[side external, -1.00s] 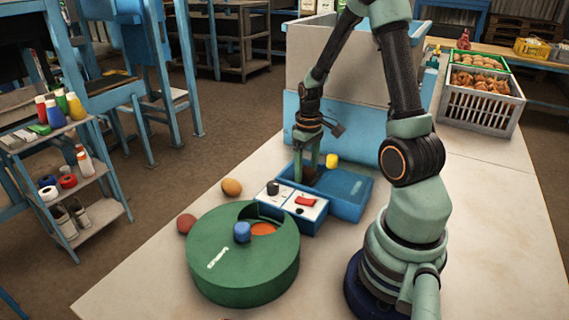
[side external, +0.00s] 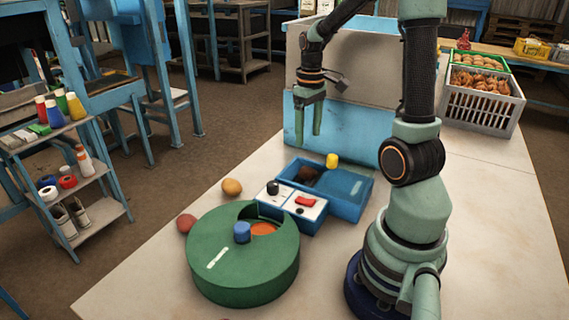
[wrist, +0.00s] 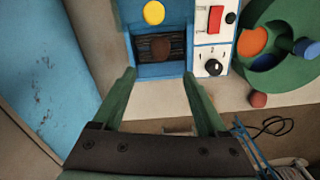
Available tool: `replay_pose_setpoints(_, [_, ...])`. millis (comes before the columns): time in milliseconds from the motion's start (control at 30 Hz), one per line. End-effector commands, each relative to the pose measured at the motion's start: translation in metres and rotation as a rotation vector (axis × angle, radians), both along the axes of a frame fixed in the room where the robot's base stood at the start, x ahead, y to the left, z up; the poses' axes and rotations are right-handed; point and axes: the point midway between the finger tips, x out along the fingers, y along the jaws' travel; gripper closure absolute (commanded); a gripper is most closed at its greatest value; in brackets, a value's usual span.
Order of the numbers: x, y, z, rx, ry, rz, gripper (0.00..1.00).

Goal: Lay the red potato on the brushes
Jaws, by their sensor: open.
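My gripper (side external: 308,140) is open and empty, raised clear above the tray.
The green drum (side external: 240,275) has a blue knob and an orange thing in its opening. A white control box (side external: 290,205) with a red switch adjoins the tray. A yellow knob (side external: 332,160) stands by the tray. A large blue-and-white bin (side external: 350,125) stands behind.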

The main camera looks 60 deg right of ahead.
Motion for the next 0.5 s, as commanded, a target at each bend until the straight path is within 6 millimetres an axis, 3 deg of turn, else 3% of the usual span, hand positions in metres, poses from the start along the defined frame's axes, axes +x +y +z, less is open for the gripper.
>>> replay_pose_setpoints(167, [0.001, 0.003, 0.014, -0.004, -0.005, 0.003, 0.25])
replay_pose_setpoints(267, [0.006, 0.017, 0.024, -0.021, -0.03, 0.019, 0.25])
replay_pose_setpoints(367, [0.014, 0.045, 0.039, -0.05, -0.085, 0.047, 0.25])
replay_pose_setpoints(500, [0.02, 0.099, 0.062, -0.085, -0.197, 0.096, 0.25])
